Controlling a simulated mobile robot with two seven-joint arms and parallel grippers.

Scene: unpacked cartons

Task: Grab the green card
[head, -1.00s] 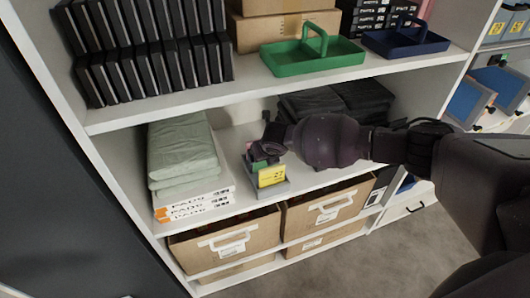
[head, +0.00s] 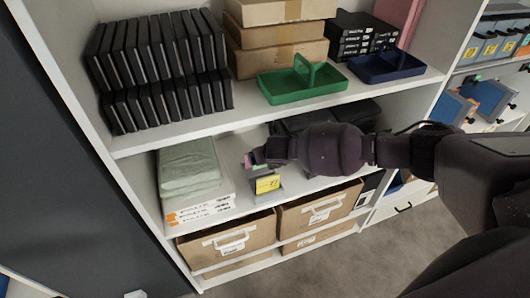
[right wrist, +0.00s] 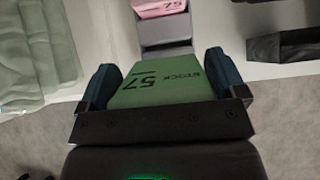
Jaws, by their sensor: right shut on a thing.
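The green card (right wrist: 155,88), printed "STOCK 57", lies between the two blue-tipped fingers of my right gripper (right wrist: 160,80) in the right wrist view. The gripper is shut on it. In the head view my right gripper (head: 257,157) is just above the small grey card holder (head: 268,195) on the middle shelf, which has a yellow label (head: 268,183) on its front. In the right wrist view a pink card (right wrist: 160,8) stands in the holder beyond the green card, with a gap between. My left gripper is not in view.
Sage-green folded fabric (head: 188,165) lies on white boxes left of the holder. Dark folded items are partly hidden behind my arm. The upper shelf (head: 210,132) above my arm holds black cases, a green tray (head: 300,85) and a blue tray (head: 388,67). Brown cartons (head: 228,243) stand below.

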